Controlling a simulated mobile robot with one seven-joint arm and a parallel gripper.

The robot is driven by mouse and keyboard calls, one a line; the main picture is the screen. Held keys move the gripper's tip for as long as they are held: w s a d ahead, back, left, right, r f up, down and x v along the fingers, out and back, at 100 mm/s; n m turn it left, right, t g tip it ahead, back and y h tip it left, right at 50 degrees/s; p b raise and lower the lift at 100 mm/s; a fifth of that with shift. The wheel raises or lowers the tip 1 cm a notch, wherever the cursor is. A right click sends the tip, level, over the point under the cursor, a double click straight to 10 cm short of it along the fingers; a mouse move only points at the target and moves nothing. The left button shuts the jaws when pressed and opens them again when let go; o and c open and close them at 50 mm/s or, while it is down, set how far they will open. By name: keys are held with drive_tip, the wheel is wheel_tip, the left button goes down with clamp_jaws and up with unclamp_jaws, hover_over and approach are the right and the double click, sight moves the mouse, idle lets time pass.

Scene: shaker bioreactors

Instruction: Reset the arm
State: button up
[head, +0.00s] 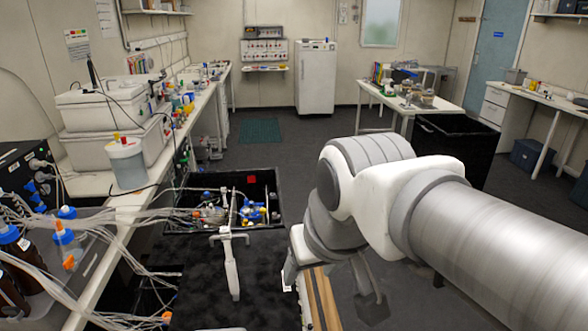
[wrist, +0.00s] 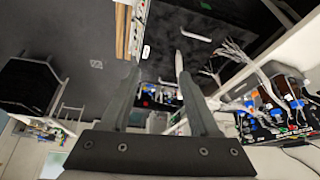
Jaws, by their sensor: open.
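My arm reaches in from the right side of the head view and bends down near the middle. My gripper shows in the wrist view (wrist: 158,74) with its two dark fingers apart and nothing between them. The gap between the fingertips looks out over the dark surface and the bench equipment beyond. In the head view the gripper end hangs low, to the right of a black-topped unit (head: 190,290) with a pale upright handle (head: 231,268). The arm partly hides the fingers there. I cannot tell its exact height.
A black bin with tubing and blue and yellow parts (head: 250,212) lies behind the handle. Wooden strips (head: 322,300) run beside the black top. A cluttered bench (head: 150,200) with tubes and bottles lines the left. A dark box (head: 450,145) stands behind my arm. Floor beyond is open.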

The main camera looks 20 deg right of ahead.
drive_tip(key=shift+s+d+f, duration=0.1)
drive_tip(key=shift+s+f, duration=0.35)
drive_tip(key=shift+s, duration=0.2)
drive_tip(key=shift+s+d+f, duration=0.1)
drive_tip(key=shift+s+f, duration=0.3)
drive_tip(key=shift+s, duration=0.25)
idle(0.4)
